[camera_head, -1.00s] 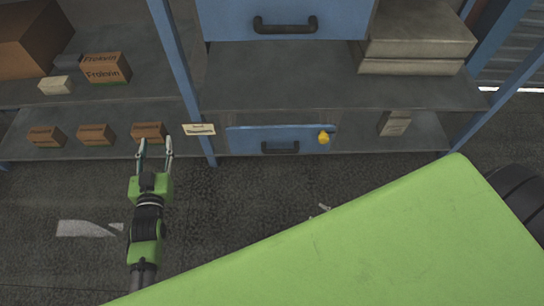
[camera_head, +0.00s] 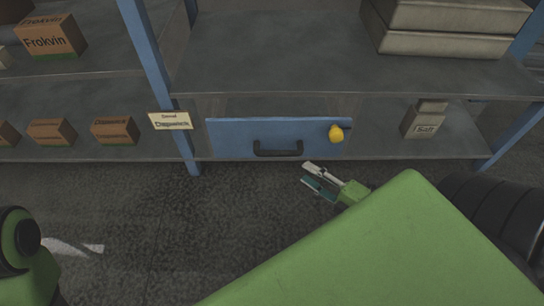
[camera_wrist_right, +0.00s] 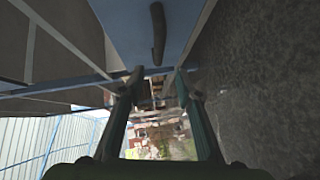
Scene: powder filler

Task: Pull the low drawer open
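The low drawer (camera_head: 230,137) has a blue front with a dark bar handle (camera_head: 277,149) and sits on the bottom shelf. Its front looks about level with the shelf edge. My right gripper (camera_head: 304,173) is just right of and below the handle, in front of the drawer, not touching the handle. Its two fingers are apart and nothing shows between them. In the right wrist view the fingers (camera_wrist_right: 157,72) are also apart, with the blue front (camera_wrist_right: 125,25) and dark handle (camera_wrist_right: 158,35) beyond their tips. My left gripper is out of view; only part of that arm shows.
A yellow object (camera_head: 336,134) is at the drawer's upper right corner. A blue post (camera_head: 160,85) and a paper label (camera_head: 170,121) stand left of it. Small brown boxes (camera_head: 115,131) and a pale Salt box (camera_head: 424,121) are on the bottom shelf. The floor in front is clear.

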